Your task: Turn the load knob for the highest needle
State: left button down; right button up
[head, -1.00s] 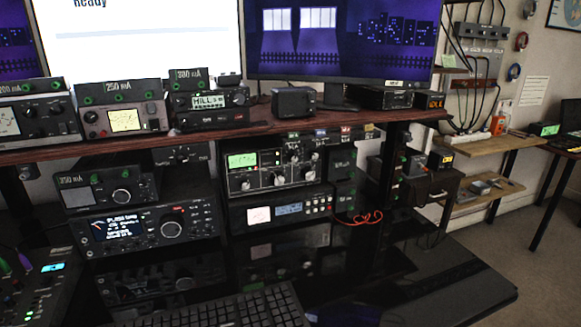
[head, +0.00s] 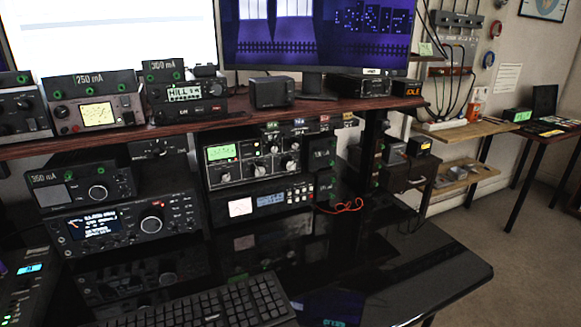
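A black tuner-like unit (head: 255,163) stands under the wooden shelf at the middle of the head view. It has a lit green display (head: 222,152) at its left and several pale-marked knobs (head: 289,163) on its front. I cannot read the knob labels, so I cannot tell which is the load knob. Any needle in the green display is too small to make out. A small display reading "HILL" (head: 184,93) is lit on a unit on the shelf. Neither of my grippers is in view.
Units tagged 250 mA (head: 95,103), 300 mA and 350 mA (head: 85,184) stand on and below the shelf (head: 215,124). A large radio (head: 125,224) and a keyboard (head: 215,305) are below. A box reads "IDLE" (head: 412,88). Open floor (head: 520,240) lies at right.

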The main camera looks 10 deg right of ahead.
aim_at(288, 162)
jog(key=z, duration=1.1)
jog(key=i, duration=0.7)
jog(key=u, duration=1.5)
